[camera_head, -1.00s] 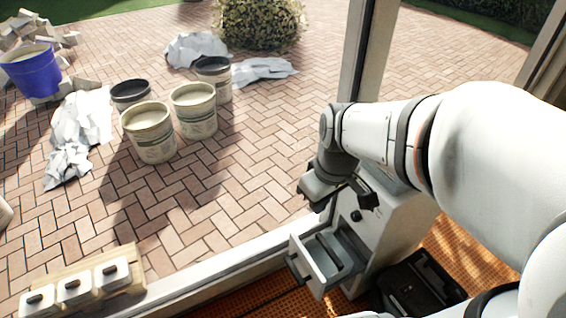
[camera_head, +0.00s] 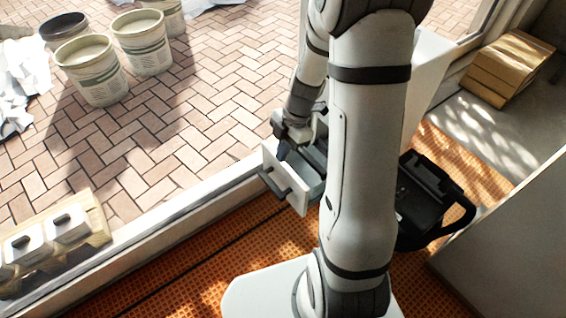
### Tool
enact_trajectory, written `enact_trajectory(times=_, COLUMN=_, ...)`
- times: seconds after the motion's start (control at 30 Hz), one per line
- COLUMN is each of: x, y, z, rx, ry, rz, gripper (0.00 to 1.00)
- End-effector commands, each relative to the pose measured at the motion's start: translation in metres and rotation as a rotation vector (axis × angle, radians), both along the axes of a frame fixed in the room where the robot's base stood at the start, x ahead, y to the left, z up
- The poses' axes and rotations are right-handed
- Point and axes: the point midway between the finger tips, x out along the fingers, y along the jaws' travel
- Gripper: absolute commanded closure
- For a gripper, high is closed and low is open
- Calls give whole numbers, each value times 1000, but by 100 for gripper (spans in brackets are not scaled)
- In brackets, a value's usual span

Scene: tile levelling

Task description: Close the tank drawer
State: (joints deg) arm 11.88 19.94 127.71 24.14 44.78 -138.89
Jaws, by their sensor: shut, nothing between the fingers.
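The tank drawer (camera_head: 297,199) is a small white drawer with a dark handle (camera_head: 273,181) on its front. It stands pulled out of a white cabinet (camera_head: 425,75), which my arm largely covers. The grey insert inside the drawer shows in part. My gripper (camera_head: 281,155) is shut and empty, pointing down at the drawer's front panel near its upper edge. I cannot tell whether the fingers touch the panel.
A black case (camera_head: 425,200) with a handle stands on the orange mat, right of my arm. Several buckets (camera_head: 141,42) stand on the brick paving. White handled blocks (camera_head: 68,223) sit on a wooden board at left. Tan boxes (camera_head: 510,60) lie at upper right.

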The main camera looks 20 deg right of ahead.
Motion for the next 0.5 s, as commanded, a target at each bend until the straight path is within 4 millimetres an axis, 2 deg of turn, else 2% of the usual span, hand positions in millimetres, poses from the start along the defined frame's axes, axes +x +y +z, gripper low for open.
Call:
enact_trajectory(times=0.4, x=-10, y=27, z=-83, rx=0, ry=6, rz=1, gripper=100)
enact_trajectory(times=0.47, x=-11, y=31, z=-93, rx=-1, ry=4, rz=2, gripper=100)
enact_trajectory(times=0.5, x=-6, y=20, z=-88, rx=-2, ry=-1, rz=-3, gripper=100)
